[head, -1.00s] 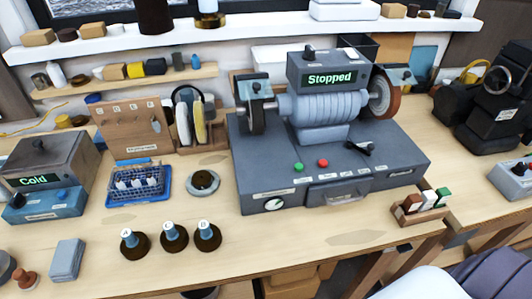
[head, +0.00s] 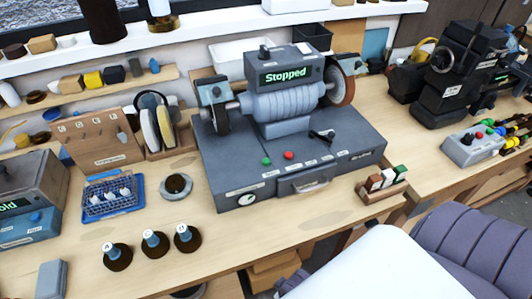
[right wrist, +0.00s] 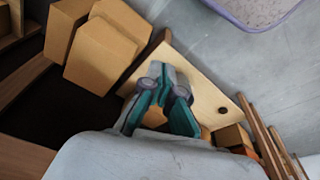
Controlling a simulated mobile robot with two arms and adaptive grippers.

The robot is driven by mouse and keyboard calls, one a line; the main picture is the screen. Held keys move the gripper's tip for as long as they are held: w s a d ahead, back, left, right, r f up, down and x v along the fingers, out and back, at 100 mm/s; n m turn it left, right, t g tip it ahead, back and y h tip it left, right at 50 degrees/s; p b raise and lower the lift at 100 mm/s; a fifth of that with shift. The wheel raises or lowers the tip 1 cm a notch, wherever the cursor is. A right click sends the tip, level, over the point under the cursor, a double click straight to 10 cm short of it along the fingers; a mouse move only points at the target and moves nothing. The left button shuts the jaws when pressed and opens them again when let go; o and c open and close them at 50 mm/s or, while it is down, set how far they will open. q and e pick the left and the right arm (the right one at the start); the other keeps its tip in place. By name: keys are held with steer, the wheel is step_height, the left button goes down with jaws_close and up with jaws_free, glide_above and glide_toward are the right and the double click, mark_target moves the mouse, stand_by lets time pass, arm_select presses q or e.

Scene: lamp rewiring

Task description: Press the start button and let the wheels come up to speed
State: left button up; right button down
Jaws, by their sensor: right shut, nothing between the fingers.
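The grey bench grinder (head: 290,165) stands on the wooden bench, and its display (head: 285,75) reads "Stopped". A green button (head: 266,161) and a red button (head: 288,155) sit side by side on the front of its base. A dark wheel (head: 221,117) is on its left end and a reddish-brown wheel (head: 340,88) on its right. My right gripper (right wrist: 165,108), with teal fingers, shows only in the right wrist view. It is shut and empty, pointing toward boxes and wood below. My left gripper is not in view.
A small rack of coloured blocks (head: 383,181) stands right of the grinder. Three dark round pots (head: 152,245) stand at front left. Cardboard boxes (right wrist: 97,55) lie near my right gripper.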

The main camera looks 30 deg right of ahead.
steer(key=w+r+t+p, duration=0.1)
steer(key=w+r+p, duration=0.25)
steer(key=r, duration=1.85)
steer(key=w+d, duration=0.1)
steer(key=w, duration=0.1)
steer(key=w+d+r+y, duration=0.1)
steer(key=w, duration=0.2)
steer(key=w+y, duration=0.1)
steer(key=w, duration=0.1)
steer(key=shift+w+d+r+b, duration=0.35)
steer(key=shift+w+d+r, duration=0.05)
steer(key=w+d+r+y, duration=0.2)
steer(key=w+d+r, duration=0.1)
steer(key=w+r, duration=0.25)
step_height(320, 180, up, 14)
steer(key=f+t+y, duration=0.1)
steer(key=t+y, duration=0.1)
steer(key=y, duration=0.1)
glide_above(268, 160)
steer(key=shift+r+m, duration=0.2)
steer(key=shift+m, duration=0.2)
steer(key=shift+f, duration=0.15)
step_height(268, 160, down, 7)
steer(key=b, duration=0.7)
steer(key=shift+s, duration=0.1)
steer(key=shift+f+b, duration=0.35)
steer(key=shift+f, duration=0.45)
